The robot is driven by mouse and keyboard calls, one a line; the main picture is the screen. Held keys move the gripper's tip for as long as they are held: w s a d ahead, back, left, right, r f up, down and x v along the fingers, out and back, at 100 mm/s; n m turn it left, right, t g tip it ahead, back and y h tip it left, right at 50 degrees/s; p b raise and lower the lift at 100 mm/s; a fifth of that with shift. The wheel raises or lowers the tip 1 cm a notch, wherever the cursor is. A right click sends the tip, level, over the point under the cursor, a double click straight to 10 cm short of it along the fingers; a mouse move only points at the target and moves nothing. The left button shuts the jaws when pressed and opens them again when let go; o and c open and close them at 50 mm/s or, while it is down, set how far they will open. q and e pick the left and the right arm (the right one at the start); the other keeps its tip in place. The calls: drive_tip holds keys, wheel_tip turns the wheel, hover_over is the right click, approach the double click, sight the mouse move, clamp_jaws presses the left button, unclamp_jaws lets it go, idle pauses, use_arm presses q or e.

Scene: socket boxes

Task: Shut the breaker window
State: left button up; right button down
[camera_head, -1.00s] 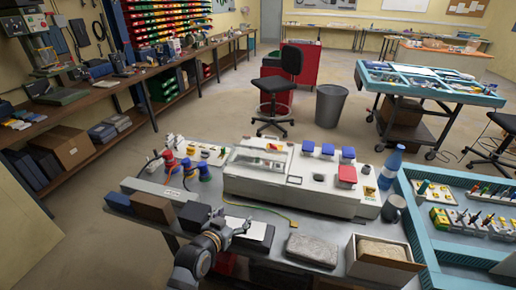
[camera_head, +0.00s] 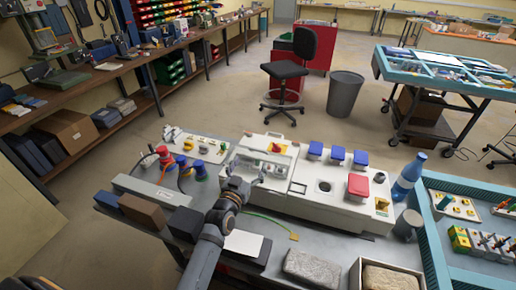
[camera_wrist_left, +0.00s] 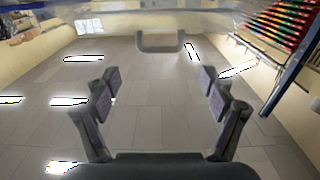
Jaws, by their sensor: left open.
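The white socket box (camera_head: 330,200) stands on the table, with the breaker window at its left end. The window (camera_head: 265,158) is a clear pane that looks raised; its exact angle is hard to tell, and my gripper partly covers it. A red switch on yellow (camera_head: 277,147) shows behind it. In the left wrist view a grey U-shaped handle (camera_wrist_left: 160,47) shows ahead, beyond and above the fingertips, apparently on the clear pane. My left gripper (camera_head: 241,172) is open and empty in front of the window; its spread fingers also show in the left wrist view (camera_wrist_left: 159,85). My right gripper is out of view.
Red and blue plugs (camera_head: 180,165) stand left of the box. Blue covers (camera_head: 337,154) and a red cover (camera_head: 357,186) are on its right part. A blue bottle (camera_head: 408,176), a dark mug (camera_head: 407,225) and a grey block (camera_head: 312,268) are to the right and front.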

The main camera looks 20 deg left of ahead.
sight(257, 150)
use_arm(q)
drive_tip(key=w+p, duration=0.1)
drive_tip(key=w, duration=0.7)
drive_tip(key=shift+w+d+f, duration=0.1)
drive_tip(key=shift+w, duration=0.15)
drive_tip(key=c, duration=1.4)
drive_tip(key=shift+c, duration=0.5)
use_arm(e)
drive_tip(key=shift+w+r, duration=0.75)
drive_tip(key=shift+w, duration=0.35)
